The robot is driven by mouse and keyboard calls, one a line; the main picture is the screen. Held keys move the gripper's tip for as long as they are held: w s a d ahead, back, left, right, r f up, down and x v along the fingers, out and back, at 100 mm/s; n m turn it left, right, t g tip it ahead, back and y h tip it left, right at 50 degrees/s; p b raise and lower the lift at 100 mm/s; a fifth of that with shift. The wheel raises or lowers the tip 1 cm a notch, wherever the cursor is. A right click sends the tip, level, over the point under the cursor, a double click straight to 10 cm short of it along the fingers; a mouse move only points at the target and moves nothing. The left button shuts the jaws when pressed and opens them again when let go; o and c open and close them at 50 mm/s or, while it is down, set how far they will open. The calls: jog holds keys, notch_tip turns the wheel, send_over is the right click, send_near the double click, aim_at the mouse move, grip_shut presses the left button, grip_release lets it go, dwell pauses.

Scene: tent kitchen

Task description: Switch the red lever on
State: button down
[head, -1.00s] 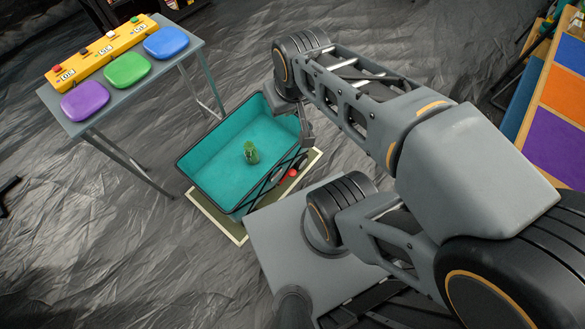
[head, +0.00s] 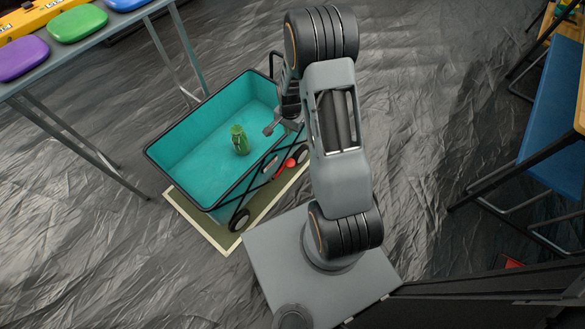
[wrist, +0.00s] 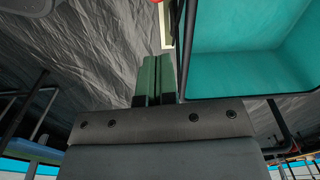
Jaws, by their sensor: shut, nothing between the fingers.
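A red part (head: 290,163), likely the lever, shows low at the near right side of a teal wagon (head: 190,143), close to a wheel. It is small and partly behind the wagon's frame, so its position is not clear. My gripper (head: 270,129) is at the wagon's right rim, above and a little left of the red part, apart from it. In the wrist view my green fingers (wrist: 158,76) are shut together and empty, beside the teal wall (wrist: 225,75). A sliver of red is cut off at that view's top edge.
The wagon stands on an olive mat (head: 222,237) and holds a green bottle-like object (head: 239,140). A grey table (head: 95,53) with purple, green and blue pads stands at upper left. A blue-panelled table (head: 535,105) is at right. Dark wrinkled floor (head: 440,120) lies clear between.

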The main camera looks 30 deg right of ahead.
jog(key=m+b, duration=0.1)
jog(key=b, duration=0.1)
send_over(293, 162)
notch_tip(293, 162, down, 8)
jog(key=r, duration=0.1)
jog(key=shift+w+f, duration=0.1)
jog(key=shift+f, duration=0.1)
notch_tip(293, 162, down, 14)
jog(key=b, duration=0.5)
jog(key=shift+a, duration=0.15)
jog(key=shift+f+g+y, duration=0.1)
jog(key=shift+g+y, duration=0.2)
